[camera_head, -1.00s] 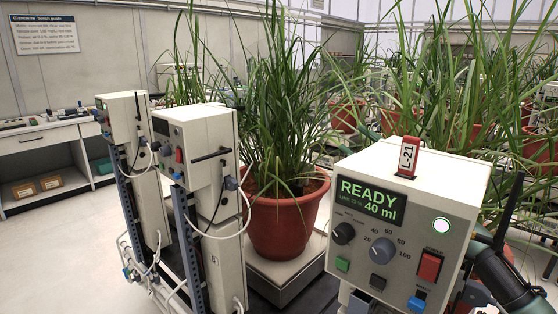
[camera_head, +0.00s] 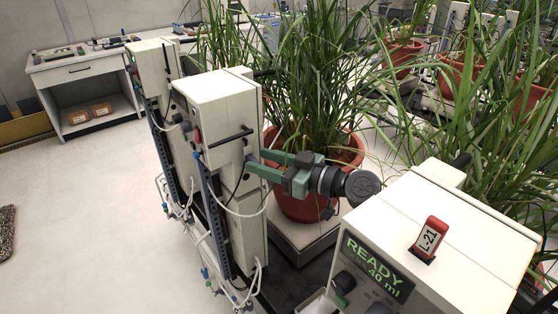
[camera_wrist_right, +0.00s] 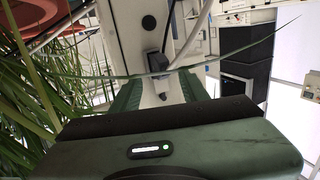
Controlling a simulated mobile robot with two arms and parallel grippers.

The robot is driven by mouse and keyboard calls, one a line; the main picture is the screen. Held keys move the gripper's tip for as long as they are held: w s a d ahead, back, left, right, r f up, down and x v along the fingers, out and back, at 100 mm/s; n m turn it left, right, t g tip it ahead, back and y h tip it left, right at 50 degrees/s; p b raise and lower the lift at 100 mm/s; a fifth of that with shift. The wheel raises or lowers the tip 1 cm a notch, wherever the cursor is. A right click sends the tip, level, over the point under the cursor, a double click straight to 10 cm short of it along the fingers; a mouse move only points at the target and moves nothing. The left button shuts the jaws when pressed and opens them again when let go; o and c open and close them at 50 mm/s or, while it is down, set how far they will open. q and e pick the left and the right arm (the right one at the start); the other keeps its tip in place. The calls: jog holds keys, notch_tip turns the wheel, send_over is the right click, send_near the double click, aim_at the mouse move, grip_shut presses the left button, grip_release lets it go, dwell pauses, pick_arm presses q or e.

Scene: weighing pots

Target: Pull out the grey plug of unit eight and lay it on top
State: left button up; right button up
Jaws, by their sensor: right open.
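The middle pale box unit (camera_head: 216,92) stands left of centre in the head view. A white cable runs down its side; no number on it is readable now. My right gripper (camera_head: 256,161) is open, its green fingers pointing left at the unit's side. In the right wrist view a grey plug (camera_wrist_right: 155,63) with a cable sits in the unit's pale side panel (camera_wrist_right: 138,28). The plug is just ahead of and between the open fingers (camera_wrist_right: 158,82); I cannot tell whether they touch it. In the head view the fingers hide the plug. My left gripper is not in view.
A potted plant (camera_head: 310,203) with long leaves stands right behind my gripper. A leaf crosses the wrist view before the fingers. Another unit (camera_head: 154,66) stands behind left. Open floor lies left.

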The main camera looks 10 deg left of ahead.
jog(key=shift+w+a, duration=0.15)
jog(key=shift+a, duration=0.35)
grip_shut()
jog(key=shift+s+d+f, duration=0.1)
jog(key=shift+s, duration=0.1)
jog(key=shift+s+d, duration=0.1)
jog(key=shift+s+d+p, duration=0.35)
jog(key=shift+s+d, duration=0.2)
jog(key=shift+d, duration=0.1)
